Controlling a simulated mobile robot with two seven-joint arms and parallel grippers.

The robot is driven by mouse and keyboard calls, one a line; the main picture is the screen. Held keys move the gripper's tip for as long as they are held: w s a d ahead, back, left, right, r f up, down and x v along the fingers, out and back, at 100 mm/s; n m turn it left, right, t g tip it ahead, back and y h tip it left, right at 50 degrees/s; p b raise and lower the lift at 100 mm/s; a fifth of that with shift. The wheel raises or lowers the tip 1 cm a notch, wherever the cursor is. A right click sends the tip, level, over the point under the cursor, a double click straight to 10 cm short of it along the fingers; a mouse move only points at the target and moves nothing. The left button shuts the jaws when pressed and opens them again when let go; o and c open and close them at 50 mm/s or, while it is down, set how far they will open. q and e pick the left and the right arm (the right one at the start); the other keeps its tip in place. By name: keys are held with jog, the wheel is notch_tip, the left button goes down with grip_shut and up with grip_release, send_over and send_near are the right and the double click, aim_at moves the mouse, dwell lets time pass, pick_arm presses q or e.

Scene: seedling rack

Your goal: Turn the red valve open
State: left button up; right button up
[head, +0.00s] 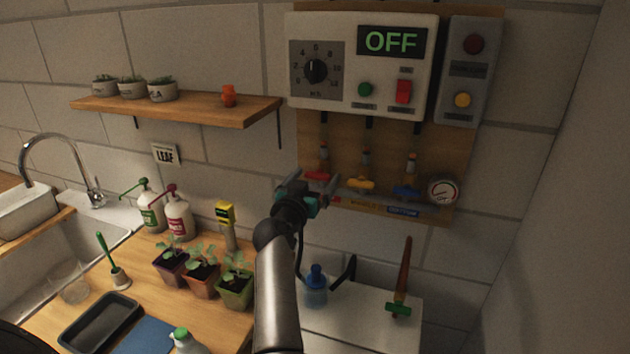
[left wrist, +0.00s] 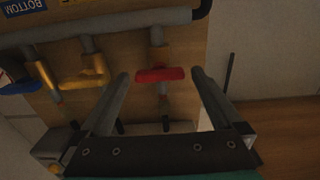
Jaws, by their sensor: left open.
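The red valve handle (head: 319,176) is the leftmost of three on the wooden wall panel, partly hidden by my left gripper in the head view. In the left wrist view the red handle (left wrist: 160,74) lies crosswise to its vertical pipe. My left gripper (head: 305,180) is open in front of the panel at that valve. In the left wrist view its fingers (left wrist: 160,82) stand apart, one on each side of the handle, with visible gaps. Whether the fingertips reach around it in depth I cannot tell. My right gripper is not in view.
The yellow valve (head: 361,184) and blue valve (head: 405,190) sit to the right, then a gauge (head: 443,190). A control box (head: 362,65) reading OFF hangs above. A shelf (head: 180,108) is at left. Potted seedlings (head: 202,281) stand on the counter below.

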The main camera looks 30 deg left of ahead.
pick_arm(q)
jog(key=shift+c, duration=0.2)
jog(key=c, duration=1.3)
jog(key=shift+o, duration=0.2)
jog(key=shift+n, duration=0.4)
jog(key=n+p, duration=0.1)
jog(key=n, duration=0.2)
jog(key=shift+n+p, duration=0.4)
jog(key=n+p, duration=0.1)
jog(key=n, duration=0.3)
jog(key=shift+a, duration=0.1)
jog(key=n+p, duration=0.1)
jog(key=n, duration=0.4)
jog(key=shift+a+f+p, duration=0.1)
jog(key=shift+p, duration=0.25)
jog(key=shift+f+n+p, duration=0.1)
jog(key=shift+n+p, duration=0.3)
jog(key=shift+n, duration=1.9)
